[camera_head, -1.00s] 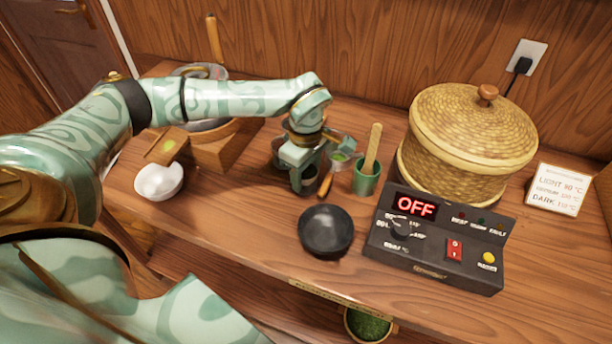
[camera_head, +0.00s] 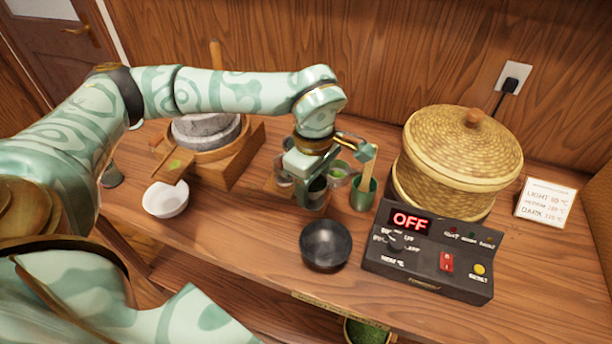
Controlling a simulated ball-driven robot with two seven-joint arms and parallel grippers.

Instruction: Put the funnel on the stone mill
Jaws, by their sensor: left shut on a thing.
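The stone mill (camera_head: 208,136) stands at the back left, grey stones in a wooden ring on a wooden base. My left arm crosses in front of it and hides part of its top and handle. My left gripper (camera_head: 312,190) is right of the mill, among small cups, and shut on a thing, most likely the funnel. The held thing is mostly hidden by the gripper; a shiny metallic edge (camera_head: 350,137) shows just right of the wrist, but I cannot tell whether it belongs to it. My right gripper is not in view.
A white bowl (camera_head: 166,200) lies before the mill and a black bowl (camera_head: 325,245) before the gripper. A green cup (camera_head: 363,194), a cup with green contents (camera_head: 341,174), a control box (camera_head: 430,262) reading OFF and a woven basket (camera_head: 458,160) stand nearby. Wood between the bowls is clear.

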